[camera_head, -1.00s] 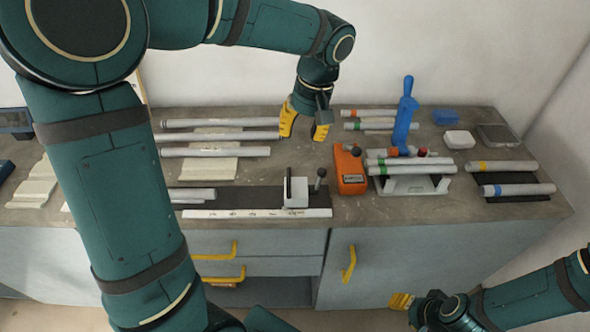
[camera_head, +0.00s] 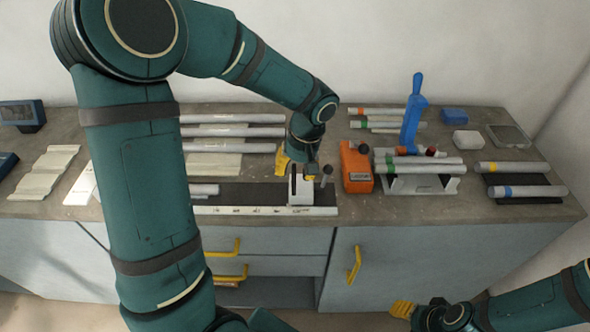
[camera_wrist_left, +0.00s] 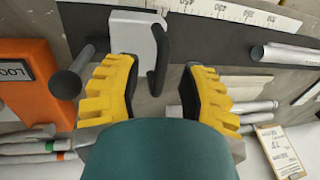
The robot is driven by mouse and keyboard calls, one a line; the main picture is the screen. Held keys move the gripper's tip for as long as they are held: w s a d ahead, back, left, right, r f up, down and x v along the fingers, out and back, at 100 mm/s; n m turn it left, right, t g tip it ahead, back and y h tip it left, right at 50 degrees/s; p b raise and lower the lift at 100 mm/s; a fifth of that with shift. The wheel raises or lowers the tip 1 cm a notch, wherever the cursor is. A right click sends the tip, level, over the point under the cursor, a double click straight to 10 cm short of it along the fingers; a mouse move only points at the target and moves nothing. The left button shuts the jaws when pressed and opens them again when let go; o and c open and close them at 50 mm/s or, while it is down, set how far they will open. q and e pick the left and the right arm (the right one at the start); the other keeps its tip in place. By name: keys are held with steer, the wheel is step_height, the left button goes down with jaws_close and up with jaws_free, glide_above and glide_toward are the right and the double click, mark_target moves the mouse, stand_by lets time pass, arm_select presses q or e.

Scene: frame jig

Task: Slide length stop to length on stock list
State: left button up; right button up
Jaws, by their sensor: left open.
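The length stop is a white block (camera_head: 301,193) with a dark upright handle, on the dark rail behind the white printed scale (camera_head: 260,211). A dark round knob (camera_head: 327,170) stands at its right. My left gripper (camera_head: 297,170) is open, just above and behind the block. In the left wrist view the block (camera_wrist_left: 135,28) lies beyond the fingertips (camera_wrist_left: 160,75), and the dark handle (camera_wrist_left: 160,55) shows in the gap between them, with no visible grip. The knob (camera_wrist_left: 72,80) is outside the fingers. My right gripper (camera_head: 403,309) is low, in front of the cabinet; its jaws are unclear.
An orange device (camera_head: 356,168) stands close right of the stop. Beyond it, a white cradle (camera_head: 420,186) holds tubes by a blue-handled tool (camera_head: 412,115). Long tubes (camera_head: 232,132) lie behind the rail. A clipboard with a printed sheet (camera_wrist_left: 278,148) shows in the left wrist view.

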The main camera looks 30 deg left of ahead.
arm_select(q)
steer(key=shift+c, duration=0.4)
jaws_close()
steer(key=shift+s, duration=0.1)
steer(key=s+a, duration=0.3)
steer(key=a, duration=0.2)
steer(key=s+a, duration=0.3)
steer(key=a, duration=0.2)
steer(key=s+a, duration=0.3)
steer(key=a, duration=0.2)
steer(key=shift+s+a+f+b, duration=0.1)
steer(key=shift+s+f+b, duration=0.05)
steer(key=shift+s+b, duration=0.15)
steer(key=shift+o, duration=0.4)
jaws_free()
steer(key=shift+w, duration=0.1)
